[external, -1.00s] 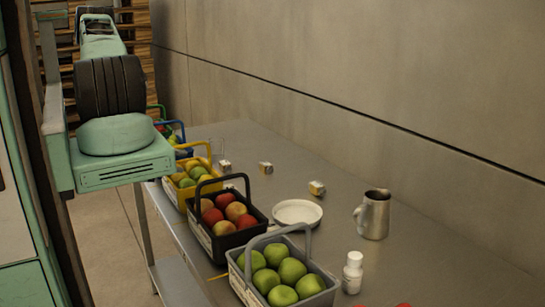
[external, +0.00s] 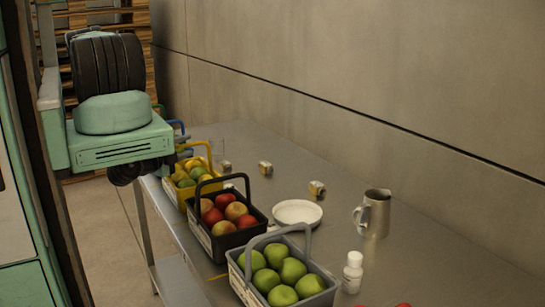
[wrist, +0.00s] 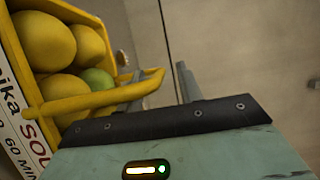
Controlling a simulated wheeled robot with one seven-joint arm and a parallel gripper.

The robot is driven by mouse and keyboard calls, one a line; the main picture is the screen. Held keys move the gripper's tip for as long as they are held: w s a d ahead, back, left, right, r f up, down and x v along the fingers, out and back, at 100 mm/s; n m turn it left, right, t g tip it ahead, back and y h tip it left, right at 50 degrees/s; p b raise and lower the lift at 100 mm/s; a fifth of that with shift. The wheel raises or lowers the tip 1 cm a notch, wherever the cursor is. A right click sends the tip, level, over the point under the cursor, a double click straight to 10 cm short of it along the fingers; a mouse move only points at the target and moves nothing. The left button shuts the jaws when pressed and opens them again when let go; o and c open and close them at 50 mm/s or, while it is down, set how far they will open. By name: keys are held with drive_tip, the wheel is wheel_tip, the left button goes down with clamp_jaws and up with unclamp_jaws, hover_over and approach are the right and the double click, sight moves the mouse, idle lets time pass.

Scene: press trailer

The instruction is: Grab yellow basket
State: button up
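The yellow basket (external: 180,196) stands on the metal table in the external view, filled with yellow and green fruit, its handle upright. In the wrist view the basket (wrist: 15,25) fills the upper left, tilted in the picture, and its yellow handle (wrist: 75,103) reaches right toward my fingers. My gripper (wrist: 159,74) shows as two grey fingers with a gap between them, so it is open. The handle's end overlaps the left finger; I cannot tell if they touch.
A black basket of red fruit (external: 216,240) stands just in front of the yellow one, and a grey basket of green apples (external: 310,296) nearer. Blue and green baskets behind are mostly hidden by my arm. A white plate (external: 298,212) and metal jug (external: 375,215) stand right.

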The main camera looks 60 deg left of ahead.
drive_tip(key=shift+w, duration=0.1)
clamp_jaws()
idle(1.4)
